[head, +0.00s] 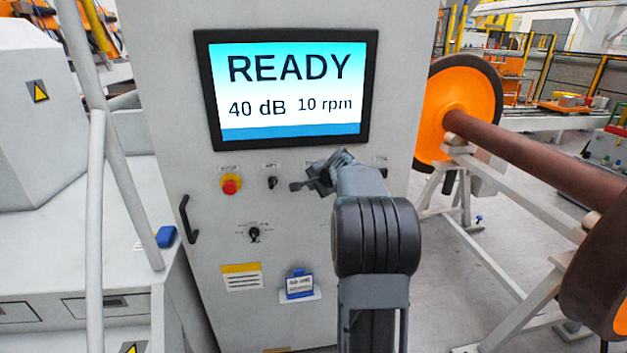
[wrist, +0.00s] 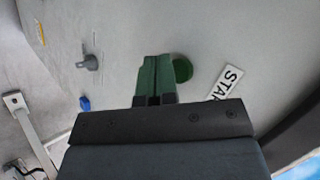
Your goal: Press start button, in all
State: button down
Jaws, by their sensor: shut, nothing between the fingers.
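The green start button (wrist: 182,68) shows in the wrist view on the pale panel, with a white label (wrist: 226,82) beside it reading "STA" before it is cut off. My gripper (wrist: 156,60) is shut and empty, with its fingertips just left of the button in that view. I cannot tell whether they touch the button or the panel. In the head view my gripper (head: 322,176) is in front of the control cabinet (head: 205,215), below the screen (head: 290,88), and hides the button. The screen reads "READY", "40 dB" and "10 rpm".
A red emergency-stop button (head: 230,186), a black switch (head: 272,183) and a rotary knob (head: 253,234) are on the panel to the left. A black handle (head: 188,219) is at its left edge. An orange-faced wheelset (head: 462,110) on a stand is at the right.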

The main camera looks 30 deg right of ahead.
jog(key=shift+w+d, duration=0.1)
jog(key=shift+w, duration=0.05)
jog(key=shift+w+d, duration=0.1)
jog(key=shift+w, duration=0.15)
jog(key=shift+w+d+p, duration=0.2)
jog(key=shift+w+p, duration=0.15)
jog(key=shift+p, duration=0.1)
dwell(0.9)
jog(key=shift+s+a, duration=0.1)
jog(key=shift+s, duration=0.05)
jog(key=shift+s+a+b, duration=0.3)
jog(key=shift+s+b, duration=0.3)
jog(key=shift+b, duration=0.05)
jog(key=shift+s, duration=0.1)
jog(key=shift+s+a+b, duration=0.35)
jog(key=shift+s+b, duration=0.2)
jog(key=shift+s, duration=0.15)
jog(key=shift+s+a+b, duration=0.35)
jog(key=shift+s+b, duration=0.15)
jog(key=shift+s, duration=0.25)
jog(key=shift+s+a+b, duration=0.35)
jog(key=shift+s+b, duration=0.2)
jog(key=shift+s, duration=0.15)
